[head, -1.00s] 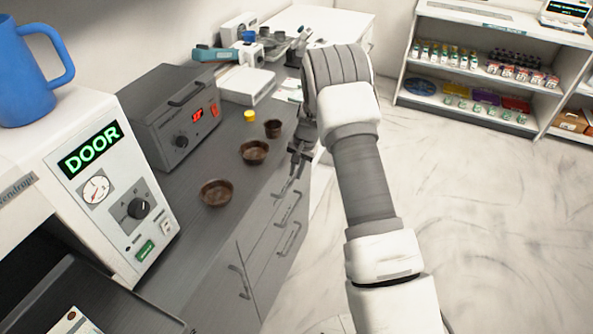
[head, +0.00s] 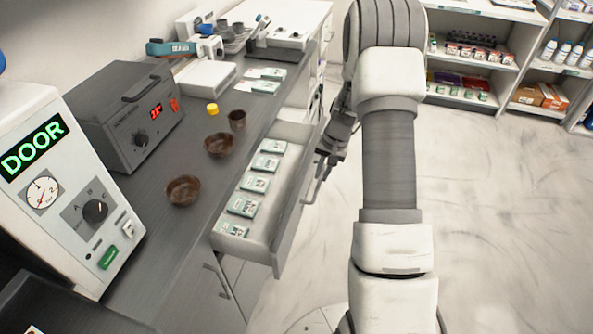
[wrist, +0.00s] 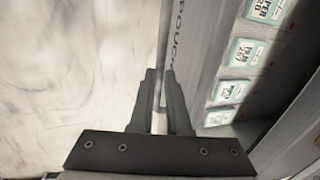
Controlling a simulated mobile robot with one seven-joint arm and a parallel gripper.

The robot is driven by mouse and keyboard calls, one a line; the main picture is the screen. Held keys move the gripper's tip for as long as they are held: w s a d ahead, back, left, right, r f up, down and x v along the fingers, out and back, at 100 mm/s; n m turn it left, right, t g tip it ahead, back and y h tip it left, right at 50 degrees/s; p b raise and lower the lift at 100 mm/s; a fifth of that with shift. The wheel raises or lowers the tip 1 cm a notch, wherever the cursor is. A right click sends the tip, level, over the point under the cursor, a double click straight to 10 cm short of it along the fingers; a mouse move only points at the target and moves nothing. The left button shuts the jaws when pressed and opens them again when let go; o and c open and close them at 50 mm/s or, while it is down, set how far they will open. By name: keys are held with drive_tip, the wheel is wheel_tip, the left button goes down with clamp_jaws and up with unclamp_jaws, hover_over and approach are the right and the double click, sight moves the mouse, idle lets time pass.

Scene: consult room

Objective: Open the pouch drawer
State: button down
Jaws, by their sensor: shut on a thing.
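The pouch drawer (head: 287,232) is pulled out from the grey counter, and several pouches with green and white labels (head: 254,183) lie in a row inside. Its front, with part of the lettering "POUCH" showing, is in the wrist view (wrist: 200,55). My gripper (head: 322,172) is at the outer side of the drawer front. In the wrist view my gripper (wrist: 161,75) is shut on the drawer's bar handle (wrist: 163,40), which runs between the fingers. My arm hides part of the floor beside the drawer.
A grey device (head: 125,115) and a white DOOR machine (head: 70,190) stand left. Shelves (head: 480,70) are at the back right. Floor (head: 500,220) on the right is clear.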

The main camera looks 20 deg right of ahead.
drive_tip(key=s+d+b, duration=0.3)
drive_tip(key=s+d, duration=0.9)
drive_tip(key=d, duration=0.5)
drive_tip(key=shift+s+d+b, duration=0.2)
drive_tip(key=shift+s+b, duration=0.05)
drive_tip(key=shift+b, duration=0.05)
drive_tip(key=c, duration=1.2)
unclamp_jaws()
drive_tip(key=shift+o, duration=0.2)
wheel_tip(320, 180, up, 17)
drive_tip(key=s+d+p, duration=0.2)
drive_tip(key=shift+d, duration=0.3)
drive_tip(key=shift+r, duration=0.15)
